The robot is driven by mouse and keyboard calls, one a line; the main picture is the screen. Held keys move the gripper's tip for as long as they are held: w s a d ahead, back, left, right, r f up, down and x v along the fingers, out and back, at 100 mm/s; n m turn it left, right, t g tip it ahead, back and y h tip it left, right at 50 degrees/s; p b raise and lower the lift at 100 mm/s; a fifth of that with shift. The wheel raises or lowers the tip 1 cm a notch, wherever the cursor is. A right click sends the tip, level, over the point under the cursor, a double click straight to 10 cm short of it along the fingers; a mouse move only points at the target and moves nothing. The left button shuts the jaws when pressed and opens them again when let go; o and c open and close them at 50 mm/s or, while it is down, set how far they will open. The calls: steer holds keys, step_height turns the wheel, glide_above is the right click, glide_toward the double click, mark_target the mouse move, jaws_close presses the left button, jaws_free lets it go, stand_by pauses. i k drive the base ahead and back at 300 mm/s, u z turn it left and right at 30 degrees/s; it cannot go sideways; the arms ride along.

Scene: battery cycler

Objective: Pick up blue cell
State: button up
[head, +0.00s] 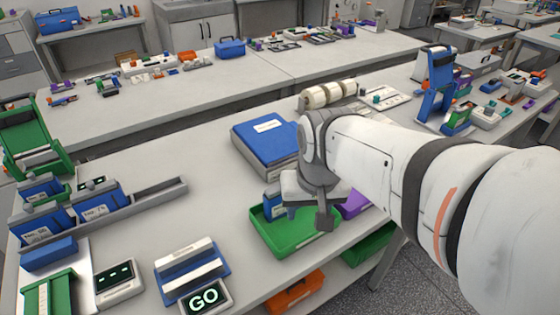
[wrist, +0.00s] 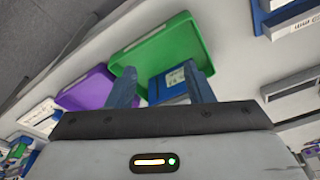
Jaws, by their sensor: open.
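A blue cell (head: 273,201) with a white label stands at the back left side of the green tray (head: 262,238), partly hidden by my gripper. In the wrist view the cell (wrist: 172,80) shows between my two fingers, nearer the right one, beside the green tray (wrist: 160,44). My gripper (wrist: 161,76) is open and empty. In the head view my gripper (head: 322,212) hangs over the green tray, just right of the cell. I cannot tell whether the fingers reach down around the cell.
A purple tray (head: 354,204) lies right of the green tray. A large blue box (head: 267,142) lies behind. Blue labelled blocks (head: 98,208) sit in a grey rack at left. A GO display (head: 204,298) and a blue-and-white device (head: 190,264) stand at front. Bare table lies between.

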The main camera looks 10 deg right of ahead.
mark_target(89, 209)
steer(key=u, duration=1.3)
